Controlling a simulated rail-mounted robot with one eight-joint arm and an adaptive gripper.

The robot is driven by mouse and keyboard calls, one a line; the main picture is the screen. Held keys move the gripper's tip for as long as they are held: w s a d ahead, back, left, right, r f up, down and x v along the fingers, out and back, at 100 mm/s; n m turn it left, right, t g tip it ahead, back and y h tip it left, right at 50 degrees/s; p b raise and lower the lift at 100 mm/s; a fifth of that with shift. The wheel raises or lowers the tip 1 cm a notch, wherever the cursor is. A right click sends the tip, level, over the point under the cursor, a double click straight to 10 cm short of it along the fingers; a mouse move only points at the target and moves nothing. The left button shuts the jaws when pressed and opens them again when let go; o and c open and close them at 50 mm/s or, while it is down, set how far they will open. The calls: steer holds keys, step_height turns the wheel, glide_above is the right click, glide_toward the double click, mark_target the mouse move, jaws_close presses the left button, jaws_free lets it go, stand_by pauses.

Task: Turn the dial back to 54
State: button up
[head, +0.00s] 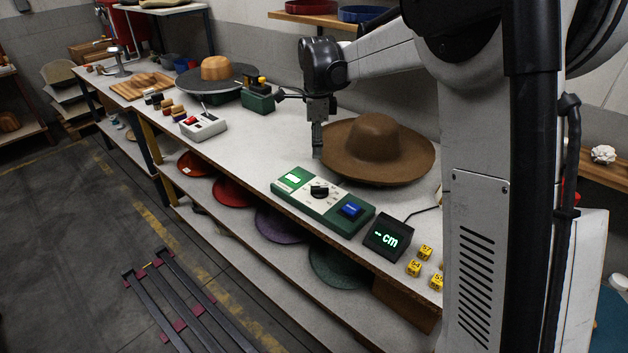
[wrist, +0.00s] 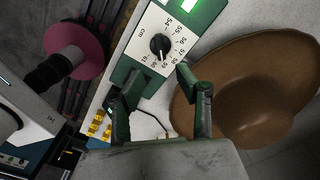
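The black dial (head: 319,191) is on a green control box (head: 336,218) at the bench's front edge, between a lit display and a blue button (head: 350,210). The wrist view shows the dial (wrist: 160,44) with numbers around it, among them 54 and several up to 61. A pale pointer mark is on the knob, but I cannot tell surely which number it meets. My gripper (head: 317,154) points down behind the box, beside the hat, apart from the dial. In the wrist view its green fingers (wrist: 157,84) are spread with nothing between them.
A brown wide-brimmed hat (head: 376,145) lies right of my gripper. A small display (head: 387,237) reads "-- cm", with yellow numbered cubes (head: 414,268) beside it. A white box with a red button (head: 203,126) stands further left. The bench between is clear.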

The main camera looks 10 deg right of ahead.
mark_target(317, 187)
step_height(317, 187, down, 14)
steer(key=shift+r, duration=0.1)
stand_by(0.5)
steer(key=shift+c, duration=0.3)
jaws_close()
